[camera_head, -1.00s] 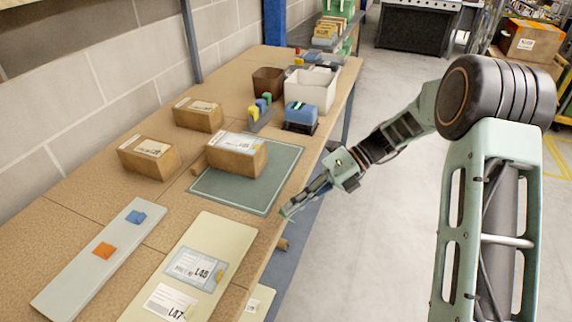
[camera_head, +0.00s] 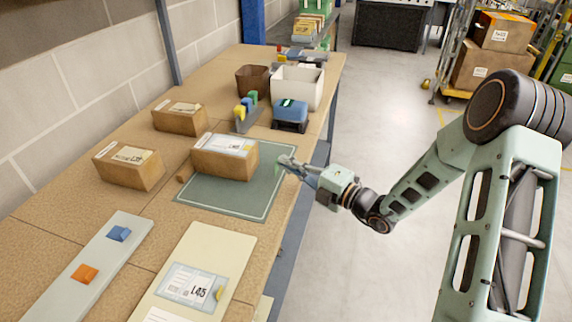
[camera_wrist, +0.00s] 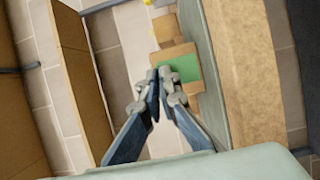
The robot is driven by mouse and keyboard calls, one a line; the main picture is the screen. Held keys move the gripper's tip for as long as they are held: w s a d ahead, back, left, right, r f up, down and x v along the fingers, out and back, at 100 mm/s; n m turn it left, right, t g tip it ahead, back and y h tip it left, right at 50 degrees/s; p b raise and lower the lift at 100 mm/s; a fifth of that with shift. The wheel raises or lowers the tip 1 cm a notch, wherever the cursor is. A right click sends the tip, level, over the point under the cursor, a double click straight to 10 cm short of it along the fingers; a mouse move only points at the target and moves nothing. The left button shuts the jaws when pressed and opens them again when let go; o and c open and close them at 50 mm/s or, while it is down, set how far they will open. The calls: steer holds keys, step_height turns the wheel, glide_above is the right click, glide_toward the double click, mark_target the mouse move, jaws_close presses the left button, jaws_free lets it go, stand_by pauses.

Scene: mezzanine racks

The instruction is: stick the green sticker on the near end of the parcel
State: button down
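The parcel (camera_head: 224,160) is a brown cardboard box with a white label on top. It lies on a dark green mat (camera_head: 218,205) on the bench. My gripper (camera_head: 282,163) is over the mat's right part, to the right of the parcel and apart from it. In the wrist view my gripper's fingers (camera_wrist: 164,80) are closed together at their tips. The green sticker (camera_wrist: 184,68) is a flat green square held at those tips. In the head view it shows only as a small green patch (camera_head: 277,168).
Two other parcels (camera_head: 179,118) (camera_head: 128,166) stand at the left. A pale strip (camera_head: 85,275) carries a blue and an orange piece. A cream board (camera_head: 213,250) with labels lies in front. A white bin (camera_head: 297,88), brown bin (camera_head: 253,79) and blue dispenser (camera_head: 290,112) stand behind the mat.

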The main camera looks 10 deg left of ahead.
mark_target(275, 163)
steer(key=shift+w+a+f+b, duration=0.15)
steer(key=shift+a+b, duration=0.75)
steer(key=shift+a, duration=1)
steer(key=shift+w+a+b, duration=0.2)
steer(key=shift+a+b, duration=0.25)
steer(key=shift+a, duration=0.6)
steer(key=shift+r, duration=0.2)
steer(key=shift+a+p, duration=0.2)
steer(key=shift+p, duration=0.8)
steer(key=shift+a+p, duration=0.3)
steer(key=shift+p, duration=0.05)
stand_by(0.8)
steer(key=c, duration=1.8)
jaws_free()
steer(key=shift+o, duration=0.2)
steer(key=shift+w+d, duration=0.1)
steer(key=shift+s+d+p, duration=0.15)
steer(key=shift+d+p, duration=0.4)
steer(key=shift+d, duration=0.7)
steer(key=shift+s+d+p, duration=0.15)
steer(key=shift+d+p, duration=0.4)
steer(key=shift+d, duration=0.7)
steer(key=shift+s+d+p, duration=0.2)
steer(key=shift+d+p, duration=0.1)
steer(key=shift+d, duration=0.65)
